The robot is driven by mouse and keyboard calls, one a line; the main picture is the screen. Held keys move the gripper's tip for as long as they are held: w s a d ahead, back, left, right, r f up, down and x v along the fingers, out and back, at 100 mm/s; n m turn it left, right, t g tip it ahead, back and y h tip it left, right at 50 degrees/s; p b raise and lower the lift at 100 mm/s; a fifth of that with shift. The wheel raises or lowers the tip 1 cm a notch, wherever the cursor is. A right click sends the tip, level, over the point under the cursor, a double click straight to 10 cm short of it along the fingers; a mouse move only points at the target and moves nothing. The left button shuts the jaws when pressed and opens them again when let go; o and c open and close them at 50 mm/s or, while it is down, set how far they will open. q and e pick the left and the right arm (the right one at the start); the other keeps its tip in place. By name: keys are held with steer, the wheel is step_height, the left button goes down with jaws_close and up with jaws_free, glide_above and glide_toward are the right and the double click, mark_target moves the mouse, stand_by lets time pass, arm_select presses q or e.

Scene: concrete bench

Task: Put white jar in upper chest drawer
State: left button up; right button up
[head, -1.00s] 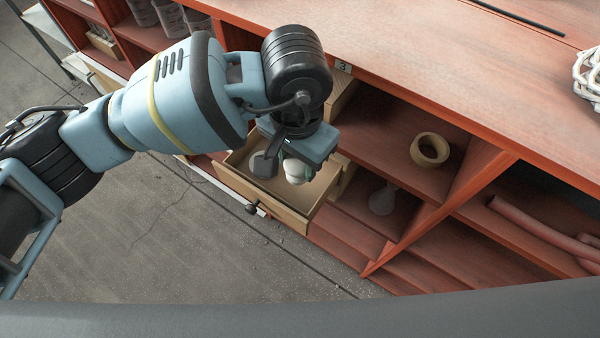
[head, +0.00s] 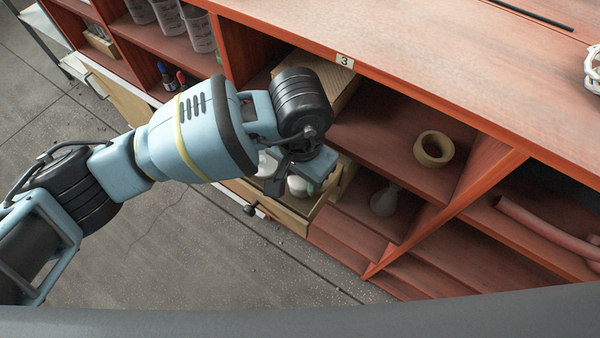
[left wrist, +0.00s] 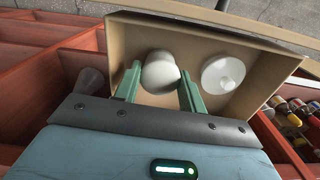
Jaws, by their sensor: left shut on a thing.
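The white jar (left wrist: 160,74) sits between the two green fingers of my left gripper (left wrist: 158,84) in the left wrist view. The gripper is shut on it. The jar is inside the outline of the open wooden drawer (left wrist: 122,40); I cannot tell whether it touches the drawer floor. In the head view the jar (head: 297,187) shows just below my left gripper (head: 285,184), over the pulled-out drawer (head: 287,217). The wooden chest (head: 318,78) is partly hidden behind my arm. My right gripper is not in view.
A second white round piece with a small knob (left wrist: 223,74) lies in the drawer, right of the jar in the wrist view. A tan ring (head: 433,149) and a pale flask-like thing (head: 385,200) stand on the red shelves. Concrete floor in front is clear.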

arm_select(q)
steer(key=shift+f, duration=0.1)
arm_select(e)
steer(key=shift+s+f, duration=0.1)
arm_select(q)
steer(key=o, duration=0.8)
steer(key=shift+o, duration=0.8)
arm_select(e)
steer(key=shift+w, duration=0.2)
arm_select(q)
steer(key=shift+r, duration=0.55)
step_height(320, 180, up, 11)
steer(key=p, duration=0.2)
steer(key=shift+r, duration=0.15)
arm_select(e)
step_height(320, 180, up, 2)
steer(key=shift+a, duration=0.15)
